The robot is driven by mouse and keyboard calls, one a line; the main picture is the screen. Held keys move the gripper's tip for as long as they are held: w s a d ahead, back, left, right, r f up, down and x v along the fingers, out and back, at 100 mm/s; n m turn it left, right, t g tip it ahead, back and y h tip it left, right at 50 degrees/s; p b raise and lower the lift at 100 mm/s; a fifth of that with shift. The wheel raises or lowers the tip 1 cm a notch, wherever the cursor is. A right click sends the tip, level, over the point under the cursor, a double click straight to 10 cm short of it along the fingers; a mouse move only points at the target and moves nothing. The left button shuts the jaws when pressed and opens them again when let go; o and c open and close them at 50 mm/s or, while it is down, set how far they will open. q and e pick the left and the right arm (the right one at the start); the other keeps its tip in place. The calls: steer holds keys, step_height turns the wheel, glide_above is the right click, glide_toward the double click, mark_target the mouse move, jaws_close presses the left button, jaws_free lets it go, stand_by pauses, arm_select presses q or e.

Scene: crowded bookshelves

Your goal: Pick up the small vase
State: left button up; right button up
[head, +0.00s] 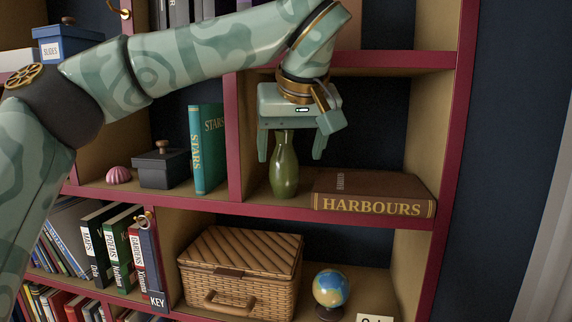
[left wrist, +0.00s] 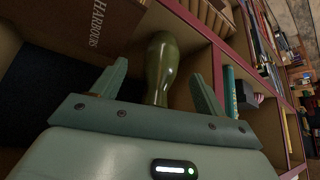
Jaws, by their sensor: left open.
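The small vase (head: 284,168) is green and glossy with a narrow neck. It stands upright in the right compartment of the middle shelf, left of a brown book. My left gripper (head: 291,152) is above it, pointing down. Its two fingers are open and apart, with the vase's neck between them in the head view. In the left wrist view the vase (left wrist: 160,65) also shows between the open fingers (left wrist: 158,85). The vase's top is hidden behind the gripper body. I cannot tell whether a finger touches it. My right gripper is not in view.
A brown book marked HARBOURS (head: 375,192) lies flat close to the vase's right. A red divider (head: 233,140) stands to its left, with a teal STARS book (head: 207,150) beyond. A wicker basket (head: 240,268) and a globe (head: 331,288) are below.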

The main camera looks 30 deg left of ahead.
mark_target(287, 155)
arm_select(q)
steer(key=x, duration=0.2)
steer(key=p+x, duration=0.1)
steer(key=x, duration=0.1)
steer(key=shift+w+a+f, duration=0.15)
steer(key=shift+w+a, duration=0.1)
steer(key=shift+a, duration=0.2)
steer(key=shift+w+a+f, duration=0.15)
steer(key=shift+w+f, duration=0.15)
steer(key=shift+s+r, duration=0.1)
steer(key=shift+s, duration=0.05)
steer(key=shift+c, duration=1.2)
steer(key=c, duration=0.9)
steer(key=shift+r, duration=0.15)
